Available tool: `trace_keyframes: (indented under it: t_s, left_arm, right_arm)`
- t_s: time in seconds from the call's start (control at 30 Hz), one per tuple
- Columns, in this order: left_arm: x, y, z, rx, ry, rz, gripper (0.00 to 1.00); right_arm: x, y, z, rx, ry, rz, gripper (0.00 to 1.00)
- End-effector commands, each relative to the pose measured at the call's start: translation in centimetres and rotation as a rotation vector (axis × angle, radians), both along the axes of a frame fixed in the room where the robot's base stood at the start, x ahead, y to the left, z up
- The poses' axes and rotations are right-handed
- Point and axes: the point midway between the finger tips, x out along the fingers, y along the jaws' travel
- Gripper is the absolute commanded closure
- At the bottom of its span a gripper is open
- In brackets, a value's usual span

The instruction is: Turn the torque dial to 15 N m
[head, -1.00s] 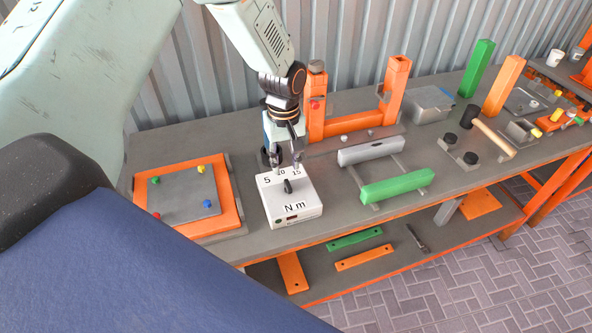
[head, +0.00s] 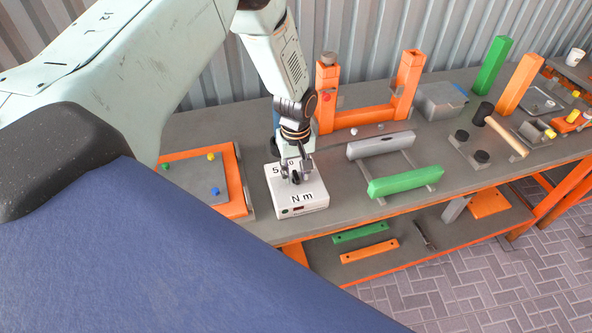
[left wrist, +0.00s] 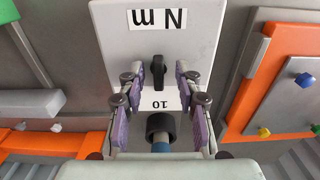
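The torque dial is a small black knob (left wrist: 158,72) on a white box (left wrist: 205,22) marked "N m". In the left wrist view its bar lines up with the printed "10", seen upside down; I cannot tell which end is the pointer. In the head view the box (head: 283,201) stands on the bench, and the "5" shows while other numbers are partly hidden. My left gripper (head: 297,177) points down over the dial. It also shows in the left wrist view (left wrist: 160,72), open, with fingertips on either side of the knob and gaps visible. My right gripper is out of view.
A black and blue upright thing (left wrist: 160,127) stands close behind the box. An orange-rimmed grey board (head: 240,190) with coloured knobs lies left of it. A grey bar (head: 381,145) and a green bar (head: 405,182) lie to the right. Orange posts (head: 327,95) stand behind.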

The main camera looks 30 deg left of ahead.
Motion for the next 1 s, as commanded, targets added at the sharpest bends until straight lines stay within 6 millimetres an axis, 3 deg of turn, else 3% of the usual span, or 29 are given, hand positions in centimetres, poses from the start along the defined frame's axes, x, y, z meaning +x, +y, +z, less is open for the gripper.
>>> trace_keyframes:
  t_s: [0.17,0.57,1.0]
  left_arm:
    - [0.15,0.03,-0.01,0.000,0.000,0.000,0.66]
    - [0.20,0.02,0.00,0.000,0.001,0.000,1.00]
    - [0.12,-0.02,0.00,-0.001,0.003,-0.008,1.00]
  right_arm:
    - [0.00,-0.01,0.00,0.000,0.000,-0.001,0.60]
    - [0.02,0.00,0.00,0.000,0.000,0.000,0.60]
    - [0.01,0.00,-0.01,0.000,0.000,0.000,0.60]
